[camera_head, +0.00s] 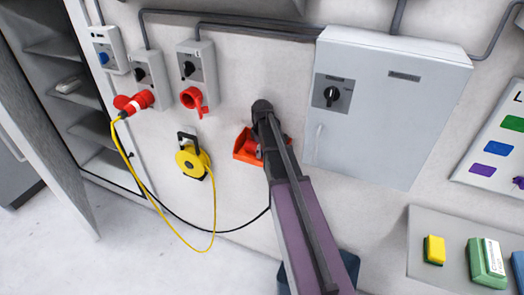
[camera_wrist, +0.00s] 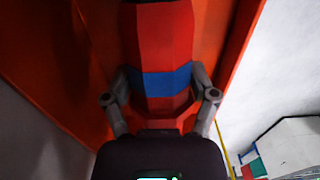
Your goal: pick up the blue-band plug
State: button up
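The blue-band plug (camera_wrist: 165,48) is red with a blue band around its middle, seen large in the wrist view. It lies along the line of my gripper (camera_wrist: 162,80), with one grey finger on each side. The fingertips appear to touch the sides of the blue band, so the gripper looks shut on the plug. Behind the plug is an orange holder (camera_wrist: 99,25). In the head view my gripper reaches the orange holder (camera_head: 242,146) on the wall, and my arm hides much of the plug.
A yellow cable reel (camera_head: 187,163) hangs beside the holder. A grey cabinet (camera_head: 385,130) is on the right. Sponges lie on a grey panel (camera_head: 420,240) at lower right.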

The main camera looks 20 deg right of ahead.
jog(key=c, duration=0.6)
jog(key=shift+a+r, duration=0.1)
jog(key=shift+r, duration=0.05)
jog(key=shift+s+a+r+p, duration=0.1)
jog(key=shift+s+r+p, duration=0.05)
jog(key=shift+r+p, duration=0.5)
notch_tip(320, 180, up, 5)
jog(key=p, duration=0.5)
jog(key=shift+r+p, duration=0.2)
jog(key=shift+p, duration=0.1)
jog(key=shift+s+a+r, duration=0.1)
jog(key=shift+s+r, duration=0.05)
jog(key=shift+r, duration=0.1)
jog(key=s+a, duration=1.3)
jog(key=shift+s+a+f, duration=0.25)
jog(key=shift+a, duration=0.1)
